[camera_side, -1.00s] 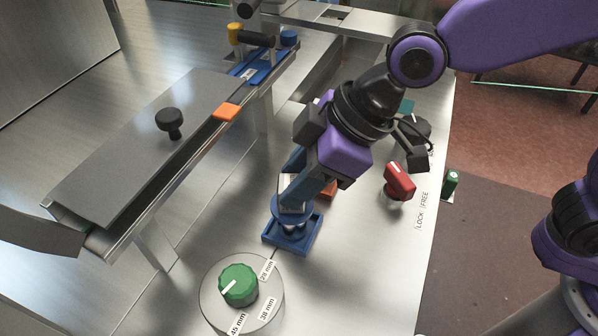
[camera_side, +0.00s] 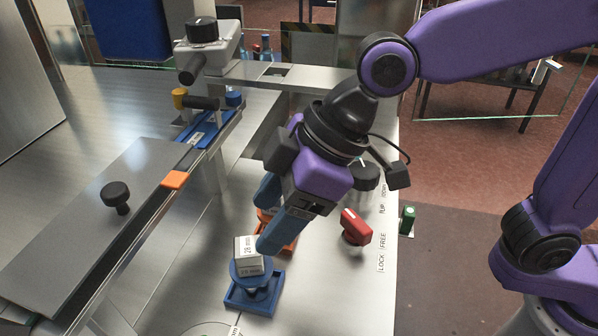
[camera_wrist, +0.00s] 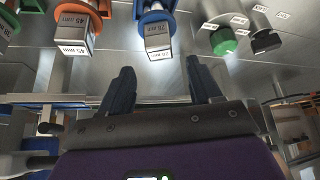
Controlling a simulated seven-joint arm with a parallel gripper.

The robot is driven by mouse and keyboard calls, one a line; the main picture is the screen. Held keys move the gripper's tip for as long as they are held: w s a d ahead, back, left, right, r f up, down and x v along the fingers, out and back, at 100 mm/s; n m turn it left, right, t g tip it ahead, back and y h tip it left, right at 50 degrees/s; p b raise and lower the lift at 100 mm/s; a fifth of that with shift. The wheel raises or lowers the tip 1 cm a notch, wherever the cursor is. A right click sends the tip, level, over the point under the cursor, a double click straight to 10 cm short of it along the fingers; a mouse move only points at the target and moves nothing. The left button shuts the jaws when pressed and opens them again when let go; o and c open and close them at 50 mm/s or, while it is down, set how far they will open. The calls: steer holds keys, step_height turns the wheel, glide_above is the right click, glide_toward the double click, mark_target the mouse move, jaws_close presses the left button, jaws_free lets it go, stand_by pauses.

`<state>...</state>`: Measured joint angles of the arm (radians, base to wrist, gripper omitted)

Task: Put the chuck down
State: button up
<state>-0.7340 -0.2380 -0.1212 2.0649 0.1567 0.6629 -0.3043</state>
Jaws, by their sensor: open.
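The chuck (camera_side: 248,254) is a pale block labelled 28 mm on a blue round collar. It stands upright in a square blue tray (camera_side: 236,302) on the steel bench. In the wrist view the chuck (camera_wrist: 158,40) hangs at the top middle, beyond the fingertips. My gripper (camera_side: 259,227) has blue fingers spread apart, above and behind the chuck in the side view. In the wrist view my gripper (camera_wrist: 160,68) shows an empty gap between its fingers, apart from the block. Whether a finger touches the block in the side view is hard to tell.
An orange holder (camera_side: 287,243) stands close behind, partly hidden by my fingers. A red lever knob (camera_side: 355,227) by the LOCK/FREE labels is to the right. An orange-collared 45 mm block (camera_wrist: 74,42) is beside the chuck. A grey plate with a black knob (camera_side: 116,197) lies left.

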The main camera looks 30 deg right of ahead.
steer(key=v, duration=0.7)
steer(key=shift+d+f, duration=0.1)
steer(key=d+f+g+h, duration=0.1)
steer(key=d+f, duration=0.3)
steer(key=d, duration=0.3)
steer(key=d+f+h, duration=0.1)
steer(key=d+f, duration=0.3)
steer(key=d, duration=0.3)
steer(key=s+d+f+h, duration=0.1)
steer(key=s+d+f, duration=0.1)
steer(key=d, duration=0.3)
steer(key=s+d+f+g+h, duration=0.1)
steer(key=s+d+f, duration=0.2)
steer(key=s+d, duration=0.2)
steer(key=s+d+f+m+h, duration=0.1)
steer(key=s+d+f, duration=0.1)
steer(key=d, duration=0.4)
steer(key=shift+s+d+f, duration=0.2)
steer(key=shift+s+f, duration=0.15)
steer(key=shift+s, duration=0.35)
